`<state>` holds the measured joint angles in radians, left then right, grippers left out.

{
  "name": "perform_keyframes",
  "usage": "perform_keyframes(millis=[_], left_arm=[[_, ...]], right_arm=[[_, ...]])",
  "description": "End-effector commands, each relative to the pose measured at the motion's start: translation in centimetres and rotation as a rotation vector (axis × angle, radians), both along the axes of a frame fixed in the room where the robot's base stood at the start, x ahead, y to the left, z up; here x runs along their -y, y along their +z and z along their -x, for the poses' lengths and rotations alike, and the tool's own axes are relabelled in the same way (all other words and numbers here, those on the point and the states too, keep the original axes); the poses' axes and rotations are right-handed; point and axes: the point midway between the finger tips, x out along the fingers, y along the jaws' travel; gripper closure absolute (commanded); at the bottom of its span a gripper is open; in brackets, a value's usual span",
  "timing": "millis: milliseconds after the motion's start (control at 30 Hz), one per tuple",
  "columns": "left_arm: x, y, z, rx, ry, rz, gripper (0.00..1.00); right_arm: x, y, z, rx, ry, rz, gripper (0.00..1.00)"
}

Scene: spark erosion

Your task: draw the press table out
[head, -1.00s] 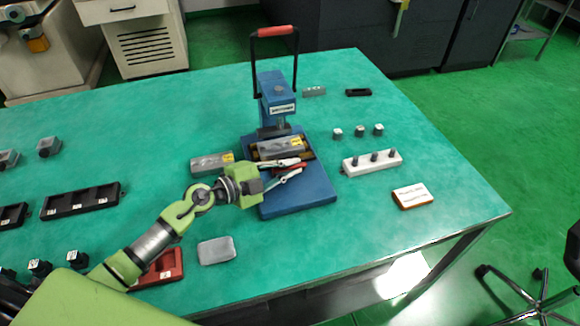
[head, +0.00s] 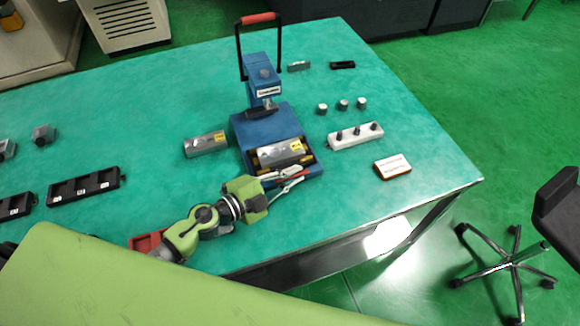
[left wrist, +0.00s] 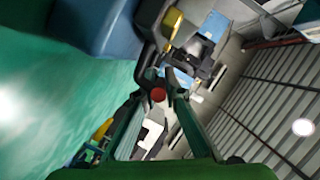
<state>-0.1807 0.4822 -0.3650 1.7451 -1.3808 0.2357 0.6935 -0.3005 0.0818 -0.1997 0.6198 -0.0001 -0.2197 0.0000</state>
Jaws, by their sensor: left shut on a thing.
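The blue arbor press (head: 263,90) stands on the green bench, its red-gripped lever (head: 258,17) raised. Its press table (head: 306,157) lies at the front of the blue base, forward of the ram. A metal block with a yellow label (head: 280,153) rests on it. My left gripper (head: 292,182) is at the table's front edge, shut on its red handle; the fingers partly cover it. In the left wrist view the red handle (left wrist: 158,95) shows between the fingertips (left wrist: 165,92). My right gripper is not in view.
A second labelled metal block (head: 206,144) lies left of the press. A white strip with dark knobs (head: 355,135), small cylinders (head: 343,104) and a small labelled box (head: 393,166) lie to the right. Black trays (head: 84,187) lie at left.

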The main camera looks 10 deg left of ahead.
Motion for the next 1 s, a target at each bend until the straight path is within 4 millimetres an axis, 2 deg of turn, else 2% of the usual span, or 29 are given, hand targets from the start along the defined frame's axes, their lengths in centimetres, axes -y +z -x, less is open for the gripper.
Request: perform_keyframes(millis=[100,133,567,1000], left_arm=[[-0.1,-0.1,0.0,-0.001,0.0,-0.001,1.0],[-0.1,-0.1,0.0,-0.001,0.0,-0.001,0.84],[-0.5,0.0,0.4,-0.001,0.002,0.0,0.84],[-5.0,1.6,6.6,-0.005,0.002,0.001,0.84]], right_arm=[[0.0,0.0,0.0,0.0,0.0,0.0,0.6],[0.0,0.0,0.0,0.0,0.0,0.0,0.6],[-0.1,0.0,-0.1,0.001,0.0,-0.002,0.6],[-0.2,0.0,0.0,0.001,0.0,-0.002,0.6]])
